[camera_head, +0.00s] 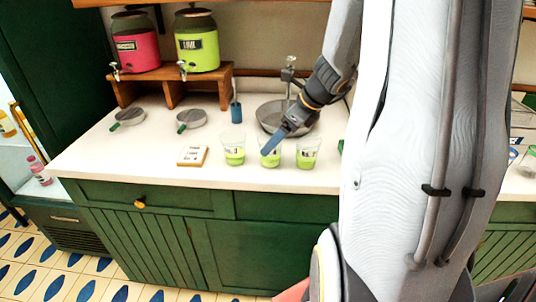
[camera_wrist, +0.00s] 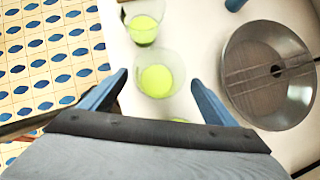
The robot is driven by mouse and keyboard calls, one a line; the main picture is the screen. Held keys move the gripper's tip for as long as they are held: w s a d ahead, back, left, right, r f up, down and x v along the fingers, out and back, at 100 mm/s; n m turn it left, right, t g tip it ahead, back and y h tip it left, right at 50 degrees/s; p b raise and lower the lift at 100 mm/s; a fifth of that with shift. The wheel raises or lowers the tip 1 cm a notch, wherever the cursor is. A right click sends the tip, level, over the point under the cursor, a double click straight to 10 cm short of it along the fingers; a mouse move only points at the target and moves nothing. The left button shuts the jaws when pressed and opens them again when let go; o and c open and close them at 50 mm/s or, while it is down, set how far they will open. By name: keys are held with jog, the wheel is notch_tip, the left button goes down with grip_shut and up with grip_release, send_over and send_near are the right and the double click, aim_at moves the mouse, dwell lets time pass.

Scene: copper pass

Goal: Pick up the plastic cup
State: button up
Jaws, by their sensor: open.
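Three clear plastic cups holding green liquid stand upright in a row on the white counter (camera_head: 100,160): a left cup (camera_head: 235,155), a middle cup (camera_head: 270,158) and a right cup (camera_head: 308,155). My gripper (camera_head: 270,146) is open, with a blue finger in front of the middle cup's upper part. In the wrist view, my gripper (camera_wrist: 159,77) has its two blue fingers spread, and the middle cup (camera_wrist: 158,80) appears between the tips. The left cup (camera_wrist: 144,30) is beyond it. Only a green sliver of the right cup shows above my gripper's dark edge. I cannot tell whether a finger touches a cup.
A round metal sink basin (camera_wrist: 262,75) lies right of the cups in the wrist view. Pink (camera_head: 135,42) and green (camera_head: 197,42) dispensers sit on a wooden stand. The counter's left front is clear.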

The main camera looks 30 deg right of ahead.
jog(key=x, duration=0.7)
jog(key=shift+w+a+f+p, duration=0.1)
jog(key=shift+a+p, duration=0.1)
jog(key=shift+p, duration=0.2)
jog(key=c, duration=1.1)
jog(key=shift+o, duration=0.2)
notch_tip(320, 180, up, 10)
